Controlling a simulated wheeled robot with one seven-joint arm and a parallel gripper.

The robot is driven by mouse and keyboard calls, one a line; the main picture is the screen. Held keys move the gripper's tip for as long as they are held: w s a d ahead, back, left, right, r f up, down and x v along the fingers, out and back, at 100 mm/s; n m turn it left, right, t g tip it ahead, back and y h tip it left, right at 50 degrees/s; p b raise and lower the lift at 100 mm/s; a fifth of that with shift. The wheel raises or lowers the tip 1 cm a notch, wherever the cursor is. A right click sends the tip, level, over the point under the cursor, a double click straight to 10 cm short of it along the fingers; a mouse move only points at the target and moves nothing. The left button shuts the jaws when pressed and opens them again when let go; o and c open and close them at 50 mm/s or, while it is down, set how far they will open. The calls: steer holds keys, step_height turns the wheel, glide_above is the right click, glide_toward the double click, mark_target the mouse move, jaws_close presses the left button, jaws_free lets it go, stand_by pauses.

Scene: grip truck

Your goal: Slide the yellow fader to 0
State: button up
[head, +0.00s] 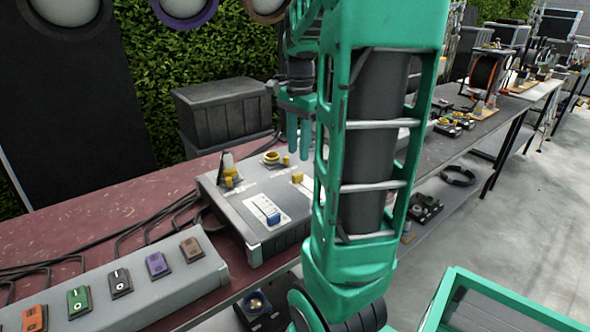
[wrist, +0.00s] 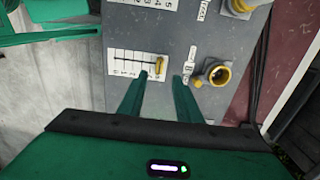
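The yellow fader (wrist: 160,66) stands at the right end of its slot on a white scale plate (wrist: 130,63) in the wrist view. The scale's marks are too small to read surely. In the head view the fader (head: 297,177) shows on the grey control box (head: 215,195), beside my arm, which hides part of the box. My gripper (wrist: 160,77) is open, with one green fingertip on each side of the fader in the picture. In the head view the fingertips (head: 298,156) point down above the fader. I cannot tell whether they touch it.
A blue fader (head: 273,217) sits on the box's front part. A yellow-ringed knob (wrist: 217,73) is close to the right finger. A grey switch strip (head: 130,290) lies at the front left, and cables (head: 150,225) run across the red tabletop.

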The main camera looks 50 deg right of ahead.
mark_target(298, 174)
step_height(298, 174, down, 7)
steer(key=shift+f, duration=0.15)
stand_by(0.4)
jaws_close()
